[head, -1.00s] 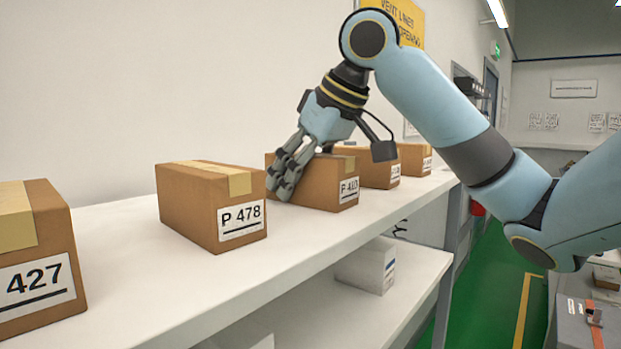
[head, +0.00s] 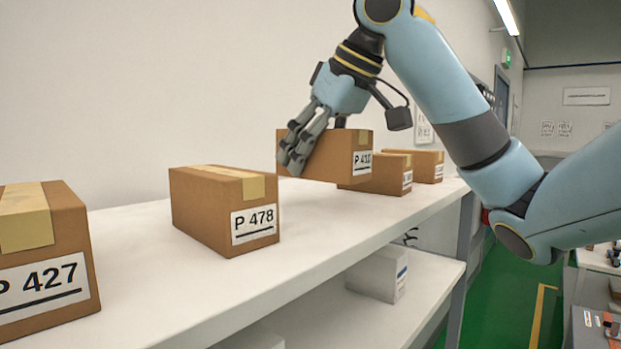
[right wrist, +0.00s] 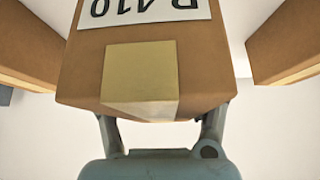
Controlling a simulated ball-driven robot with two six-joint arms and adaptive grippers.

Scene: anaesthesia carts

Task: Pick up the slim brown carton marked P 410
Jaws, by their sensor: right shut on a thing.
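The brown carton marked P 410 (head: 340,150) is in the head view, right of the P 478 carton. Its white label faces the front right; in the right wrist view the carton (right wrist: 75,75) shows its label upside down and a tan tape strip. My right gripper (head: 293,160) is shut on this carton, with its fingers over the carton's left end. The carton is held a little above the white shelf. My left gripper is not in view.
The P 478 carton (head: 200,200) and the P 427 carton (head: 75,230) stand to the left on the shelf (head: 160,300). Two more cartons (head: 378,180) (head: 425,160) stand behind the held one. A white box (head: 375,275) is on the lower shelf.

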